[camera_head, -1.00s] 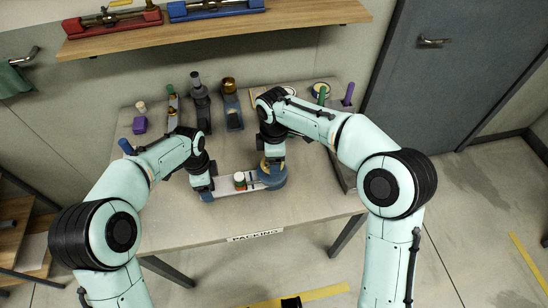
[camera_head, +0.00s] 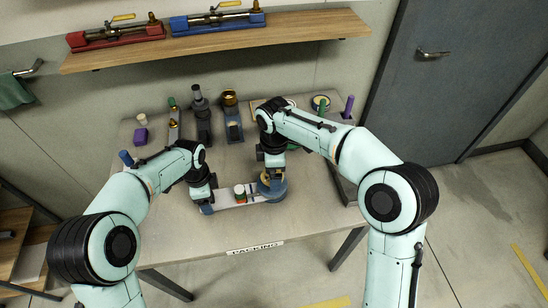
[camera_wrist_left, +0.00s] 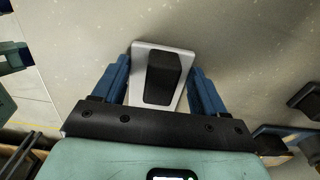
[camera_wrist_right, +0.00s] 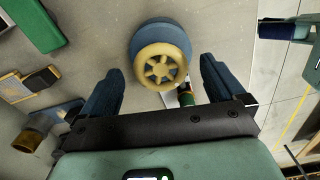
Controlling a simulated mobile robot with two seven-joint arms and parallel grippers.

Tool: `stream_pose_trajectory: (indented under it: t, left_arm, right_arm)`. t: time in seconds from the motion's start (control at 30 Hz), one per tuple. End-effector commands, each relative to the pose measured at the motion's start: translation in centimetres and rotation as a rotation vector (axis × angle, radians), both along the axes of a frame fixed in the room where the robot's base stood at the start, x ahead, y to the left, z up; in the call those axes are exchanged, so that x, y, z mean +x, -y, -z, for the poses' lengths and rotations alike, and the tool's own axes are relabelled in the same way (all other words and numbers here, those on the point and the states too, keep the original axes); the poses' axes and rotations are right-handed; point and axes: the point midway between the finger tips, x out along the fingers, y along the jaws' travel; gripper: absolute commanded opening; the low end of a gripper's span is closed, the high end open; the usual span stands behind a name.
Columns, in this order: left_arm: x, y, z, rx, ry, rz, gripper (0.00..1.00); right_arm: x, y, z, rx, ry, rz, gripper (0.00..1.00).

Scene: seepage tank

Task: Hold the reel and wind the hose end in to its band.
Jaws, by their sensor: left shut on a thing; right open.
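The reel (camera_head: 276,190) is a blue drum with a tan spoked wheel (camera_wrist_right: 160,67) on top, at the right end of a pale base plate (camera_head: 226,198) on the table. A small upright piece (camera_head: 240,193), green, white and red, stands on the plate beside the drum; I cannot tell if it is the hose end or the band. My left gripper (camera_wrist_left: 160,75) is shut on a black block (camera_wrist_left: 162,85) at the plate's left end. My right gripper (camera_wrist_right: 162,68) is open above the spoked wheel, its fingers apart on either side in view. The hose itself is not clear.
Along the table's back stand a purple block (camera_head: 141,136), a dark bottle-like fixture (camera_head: 202,115), a brass-topped holder (camera_head: 231,112) and green and purple upright handles. A wall shelf (camera_head: 220,43) carries red and blue valve units. The table's front is clear.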

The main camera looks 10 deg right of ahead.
Motion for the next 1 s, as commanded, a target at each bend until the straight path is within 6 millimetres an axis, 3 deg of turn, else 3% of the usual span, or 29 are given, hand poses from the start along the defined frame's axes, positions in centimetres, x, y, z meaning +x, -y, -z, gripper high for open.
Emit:
stream_pose_trajectory:
  t: [0.3, 0.5, 0.7, 1.0]
  left_arm:
    - [0.0, 0.0, 0.0, 0.000, 0.000, 0.000, 0.16]
    - [0.0, 0.0, 0.0, 0.000, 0.000, 0.000, 0.16]
    - [0.0, 0.0, -0.1, 0.000, 0.000, 0.001, 0.16]
    - [0.0, 0.0, -0.1, 0.000, 0.000, 0.001, 0.16]
  right_arm:
    - [0.1, -0.1, -6.7, 0.004, 0.008, -0.001, 0.96]
    - [0.1, -0.1, -9.9, 0.003, 0.005, -0.002, 0.96]
    - [0.0, 0.0, -11.1, 0.003, 0.002, -0.001, 0.96]
    - [0.0, 0.0, -11.1, 0.002, 0.002, -0.001, 0.96]
